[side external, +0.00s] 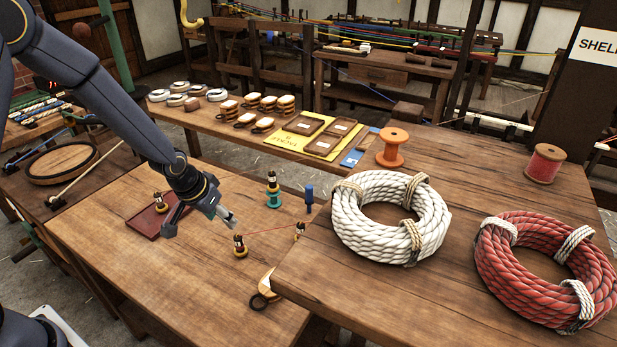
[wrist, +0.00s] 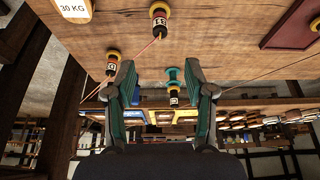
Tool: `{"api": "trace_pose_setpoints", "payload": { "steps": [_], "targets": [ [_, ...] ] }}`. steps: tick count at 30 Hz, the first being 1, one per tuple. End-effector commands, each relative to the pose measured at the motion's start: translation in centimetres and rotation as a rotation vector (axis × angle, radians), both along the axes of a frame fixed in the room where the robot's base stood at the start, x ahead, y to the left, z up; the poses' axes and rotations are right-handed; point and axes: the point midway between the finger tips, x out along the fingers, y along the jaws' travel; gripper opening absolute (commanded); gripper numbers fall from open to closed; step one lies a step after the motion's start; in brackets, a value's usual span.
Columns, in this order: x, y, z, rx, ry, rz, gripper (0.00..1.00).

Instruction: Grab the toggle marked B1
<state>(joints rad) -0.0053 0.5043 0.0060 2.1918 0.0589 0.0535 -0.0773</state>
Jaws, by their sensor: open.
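Several small dark toggles with pale-lettered bands show in the side view. One with a yellow base (side external: 240,246) stands on the table, with a red cord running to another toggle (side external: 299,231) at the table's right edge. One sits on a teal spool (side external: 273,198), and one stands at the red tray (side external: 146,222). In the wrist view, the corded pair show as a near toggle (wrist: 158,20) and a farther one (wrist: 111,66); their markings are too small to read surely. My gripper (side external: 201,222) is open and empty above the table, left of the yellow-based toggle.
A wooden piece with a dark ring (side external: 264,288) lies near the front edge. White (side external: 345,228) and red (side external: 490,268) rope coils lie on the right-hand table. A 30 KG label (wrist: 74,9) shows in the wrist view.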

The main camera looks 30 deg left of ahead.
Motion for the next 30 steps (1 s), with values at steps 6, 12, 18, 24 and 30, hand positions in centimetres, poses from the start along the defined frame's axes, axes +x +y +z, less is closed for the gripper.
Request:
{"api": "trace_pose_setpoints", "payload": {
  "steps": [6, 12, 18, 24, 30],
  "targets": [
    [1.8, 0.0, -4.9, 0.0, 0.004, -0.001, 0.54],
    [2.8, 0.1, -7.0, 0.0, 0.0, -0.001, 0.54],
    [3.2, 0.1, -9.0, 0.001, 0.002, -0.001, 0.54],
    [4.1, 0.1, -11.7, 0.001, 0.0, 0.0, 0.54],
    [4.4, 0.1, -12.1, 0.001, -0.001, 0.0, 0.54]
  ]
}}
